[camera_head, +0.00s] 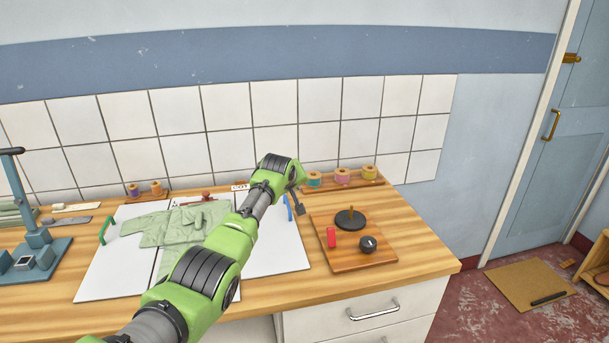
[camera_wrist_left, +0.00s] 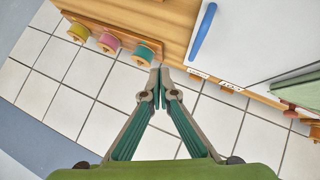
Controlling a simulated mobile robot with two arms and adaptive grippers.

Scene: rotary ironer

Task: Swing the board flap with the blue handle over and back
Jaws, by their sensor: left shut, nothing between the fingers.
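The white folding board lies flat on the worktop, with a pale green shirt (camera_head: 165,228) spread on it. Its right flap (camera_head: 277,255) carries the blue handle (camera_head: 289,208), and its left flap carries a green handle (camera_head: 106,230). My left arm crosses over the board and hides part of the right flap and shirt. My left gripper (camera_head: 301,208) is shut and empty, just right of the blue handle and apart from it. In the left wrist view the closed fingertips (camera_wrist_left: 160,74) are below and left of the blue handle (camera_wrist_left: 203,33). My right gripper is not in view.
A wooden board (camera_head: 352,258) with a red block and dark knobs lies right of the flap. A spool rack (camera_head: 343,182) stands behind, against the tiled wall. A blue-grey device (camera_head: 38,255) stands at the left. A drawer handle (camera_head: 373,311) is on the front.

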